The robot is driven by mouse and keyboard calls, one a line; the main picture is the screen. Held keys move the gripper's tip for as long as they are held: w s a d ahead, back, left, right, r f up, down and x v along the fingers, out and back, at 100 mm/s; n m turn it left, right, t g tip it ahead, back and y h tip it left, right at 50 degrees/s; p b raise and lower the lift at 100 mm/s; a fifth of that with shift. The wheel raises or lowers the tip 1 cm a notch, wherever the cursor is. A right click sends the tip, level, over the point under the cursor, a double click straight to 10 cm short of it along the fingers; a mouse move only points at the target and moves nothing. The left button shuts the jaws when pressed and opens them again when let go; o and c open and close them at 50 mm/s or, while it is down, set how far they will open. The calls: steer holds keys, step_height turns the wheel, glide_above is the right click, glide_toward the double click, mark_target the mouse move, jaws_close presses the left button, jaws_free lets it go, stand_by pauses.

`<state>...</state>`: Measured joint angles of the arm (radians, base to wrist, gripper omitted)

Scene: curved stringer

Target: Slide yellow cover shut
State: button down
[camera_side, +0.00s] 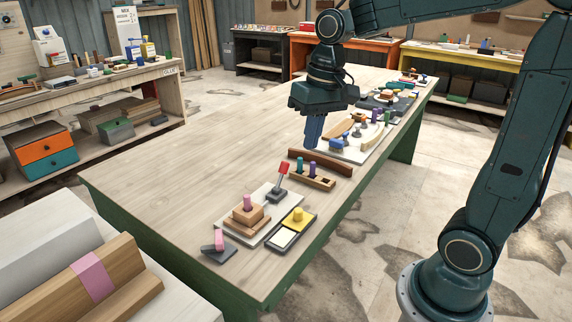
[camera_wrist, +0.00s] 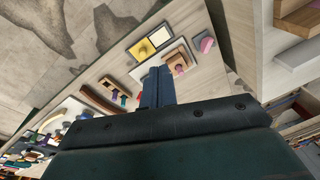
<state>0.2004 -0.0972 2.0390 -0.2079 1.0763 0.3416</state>
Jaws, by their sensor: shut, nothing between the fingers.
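The yellow cover (camera_side: 300,216) with its small yellow knob sits on a dark shallow tray (camera_side: 276,252) near the table's front edge. It lies over the far part of the tray, and a white area (camera_side: 283,238) is uncovered at the near part. In the wrist view the yellow cover (camera_wrist: 142,49) lies beside the white area (camera_wrist: 160,37), beyond the fingers. My gripper (camera_side: 313,143) is shut and empty, pointing down above the table, behind the tray and apart from it. Its fingers also show in the wrist view (camera_wrist: 157,72).
A white board with stacked wooden blocks (camera_side: 247,214) stands left of the tray. A pink-and-grey piece (camera_side: 218,247) lies at the front left. The table's left side (camera_side: 170,160) is clear.

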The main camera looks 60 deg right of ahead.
steer(key=w+d+f+m+g+y, duration=0.1)
steer(key=w+d+f+m+g, duration=0.2)
steer(key=w+d+f, duration=0.5)
steer(key=m+g+y, duration=0.1)
steer(key=m+g, duration=0.1)
glide_toward(298, 215)
steer(key=w+d+r, duration=0.2)
steer(key=w+d, duration=0.1)
steer(key=d, duration=0.1)
steer(key=shift+s, duration=0.1)
steer(key=shift+f, duration=0.1)
steer(key=shift+x, duration=4.9)
steer(key=shift+a, duration=0.2)
steer(key=a, duration=0.8)
